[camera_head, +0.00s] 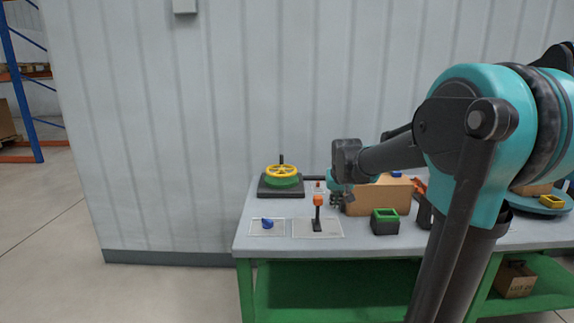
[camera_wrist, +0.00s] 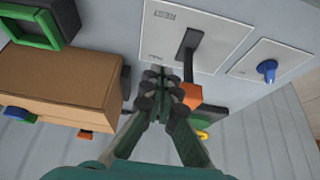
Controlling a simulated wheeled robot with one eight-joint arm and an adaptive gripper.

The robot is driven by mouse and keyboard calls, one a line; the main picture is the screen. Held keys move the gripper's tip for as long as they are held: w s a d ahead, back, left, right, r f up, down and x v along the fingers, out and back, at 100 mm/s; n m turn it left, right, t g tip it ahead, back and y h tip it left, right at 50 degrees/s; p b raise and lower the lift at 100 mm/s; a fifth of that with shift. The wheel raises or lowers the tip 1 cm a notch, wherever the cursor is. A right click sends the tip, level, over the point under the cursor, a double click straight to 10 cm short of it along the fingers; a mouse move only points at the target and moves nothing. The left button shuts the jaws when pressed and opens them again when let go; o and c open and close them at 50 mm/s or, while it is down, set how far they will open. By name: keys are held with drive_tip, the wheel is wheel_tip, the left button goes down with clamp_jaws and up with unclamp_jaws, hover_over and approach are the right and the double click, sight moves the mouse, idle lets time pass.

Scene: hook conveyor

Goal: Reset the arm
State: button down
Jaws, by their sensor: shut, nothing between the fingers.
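My gripper (camera_head: 337,200) hangs over the workbench (camera_head: 262,206), just left of the cardboard box and right of the orange-tipped lever. It also shows in the wrist view (camera_wrist: 162,85), where its fingers are together with nothing between them. The lever (camera_head: 317,215) stands on a pale plate in the head view. In the wrist view the lever's orange handle (camera_wrist: 193,95) appears close beside the fingers; I cannot tell the exact gap. My teal arm hides part of the bench's right side.
A cardboard box (camera_head: 378,198) and a black bin with a green rim (camera_head: 385,222) stand right of my gripper. A blue knob (camera_head: 267,224) sits on a plate at the front left. A yellow wheel (camera_head: 282,171) is at the back left. A wall rises behind.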

drive_tip(key=s+d+f, duration=0.1)
drive_tip(key=s+f, duration=0.4)
drive_tip(key=s, duration=0.4)
drive_tip(key=s+f+g, duration=0.1)
drive_tip(key=s+f, duration=0.5)
drive_tip(key=s, duration=0.3)
drive_tip(key=s+d+f, duration=0.1)
drive_tip(key=s+f, duration=0.4)
drive_tip(key=s, duration=0.4)
drive_tip(key=shift+s+d+f, duration=0.3)
drive_tip(key=shift+d+f, duration=0.05)
drive_tip(key=shift+f, duration=0.05)
